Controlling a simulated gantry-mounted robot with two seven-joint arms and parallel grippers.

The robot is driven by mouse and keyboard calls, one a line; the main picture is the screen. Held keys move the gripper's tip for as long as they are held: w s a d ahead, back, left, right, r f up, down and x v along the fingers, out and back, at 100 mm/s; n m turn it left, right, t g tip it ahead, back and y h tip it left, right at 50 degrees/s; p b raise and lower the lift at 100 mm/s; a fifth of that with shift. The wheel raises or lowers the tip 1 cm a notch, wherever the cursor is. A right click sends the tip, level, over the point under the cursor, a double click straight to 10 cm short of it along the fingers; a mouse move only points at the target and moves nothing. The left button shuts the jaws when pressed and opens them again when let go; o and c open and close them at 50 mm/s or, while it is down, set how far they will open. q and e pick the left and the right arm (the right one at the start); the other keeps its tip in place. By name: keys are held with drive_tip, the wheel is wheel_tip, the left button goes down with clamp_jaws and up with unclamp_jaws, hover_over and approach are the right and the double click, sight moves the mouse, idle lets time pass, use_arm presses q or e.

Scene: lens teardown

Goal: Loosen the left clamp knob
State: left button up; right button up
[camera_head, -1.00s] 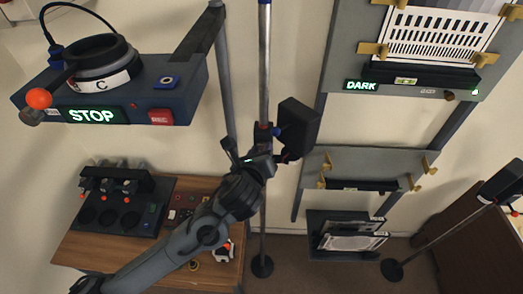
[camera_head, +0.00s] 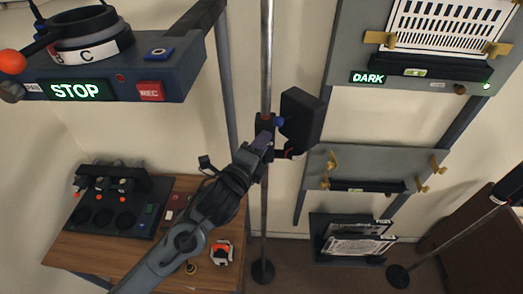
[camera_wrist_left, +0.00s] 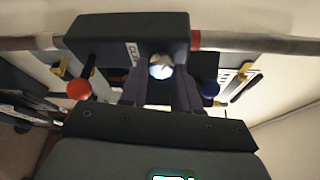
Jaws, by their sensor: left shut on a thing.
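The left clamp (camera_head: 265,123) is a dark block on the upright metal pole in the middle of the head view. In the left wrist view the clamp block (camera_wrist_left: 125,37) fills the upper middle, with a partly readable label. Its round, silvery knob (camera_wrist_left: 160,68) faces my left gripper (camera_wrist_left: 158,82). The two fingers stand on either side of the knob and are shut on it; their tips partly hide it. In the head view my left gripper (camera_head: 263,141) reaches up to the clamp from below, and the knob is hidden. My right gripper is not in view.
A black lamp box (camera_head: 302,118) hangs right beside the clamp. A red ball (camera_wrist_left: 78,90) and a blue knob (camera_wrist_left: 209,88) flank the fingers.

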use_arm(q)
drive_tip(key=n+b, duration=0.1)
drive_tip(key=n+t+b, duration=0.1)
drive_tip(key=n, duration=0.1)
drive_tip(key=shift+f+h, duration=0.3)
drive_tip(key=shift+n+t+b, duration=0.4)
drive_tip(key=shift+n+b, duration=0.4)
drive_tip(key=shift+n, duration=0.2)
drive_tip(key=shift+r, duration=0.1)
drive_tip(key=o, duration=1.1)
drive_tip(key=shift+c, duration=0.2)
drive_tip(key=b+v, duration=0.2)
drive_tip(key=v, duration=0.9)
